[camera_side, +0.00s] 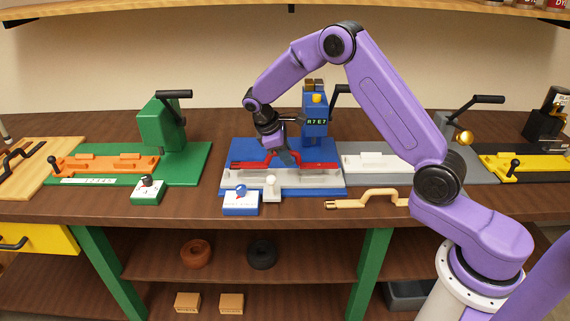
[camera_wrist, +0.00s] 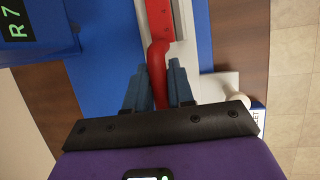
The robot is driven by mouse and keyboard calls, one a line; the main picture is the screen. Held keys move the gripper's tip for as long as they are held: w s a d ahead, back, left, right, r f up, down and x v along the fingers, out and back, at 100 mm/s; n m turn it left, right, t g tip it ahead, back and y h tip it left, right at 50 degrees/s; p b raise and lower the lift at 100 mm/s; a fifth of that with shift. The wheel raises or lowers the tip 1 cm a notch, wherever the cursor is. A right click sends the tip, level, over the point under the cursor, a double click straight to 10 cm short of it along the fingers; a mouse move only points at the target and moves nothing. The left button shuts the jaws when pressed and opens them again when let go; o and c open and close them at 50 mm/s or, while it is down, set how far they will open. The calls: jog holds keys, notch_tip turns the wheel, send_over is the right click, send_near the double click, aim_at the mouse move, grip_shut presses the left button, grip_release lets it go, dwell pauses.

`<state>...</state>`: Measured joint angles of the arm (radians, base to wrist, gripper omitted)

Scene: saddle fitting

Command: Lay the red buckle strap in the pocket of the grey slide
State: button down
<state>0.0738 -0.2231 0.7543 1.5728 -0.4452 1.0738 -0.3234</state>
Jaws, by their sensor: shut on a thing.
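The red buckle strap (camera_side: 310,165) is between the fingers of my gripper (camera_side: 280,158) at its raised part, over the blue station in the middle. In the wrist view the strap (camera_wrist: 158,50) runs up from between my fingertips (camera_wrist: 160,82), which are shut on it. The grey slide (camera_side: 300,180) lies on the blue base (camera_side: 325,192) directly under the strap. In the wrist view a pale edge of the slide (camera_wrist: 182,58) shows beside the strap. The pocket is mostly hidden, and I cannot tell whether the strap rests in it or is just above.
In front are a white knob (camera_side: 270,182) and a blue-and-white button box (camera_side: 240,203). A tan strap (camera_side: 370,198) lies at the front right. Green (camera_side: 160,125) and grey (camera_side: 450,145) stations flank the blue one.

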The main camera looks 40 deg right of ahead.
jog(key=shift+w+f, duration=0.3)
jog(key=shift+f, duration=1.6)
jog(key=shift+f, duration=0.1)
jog(key=c, duration=1)
grip_release()
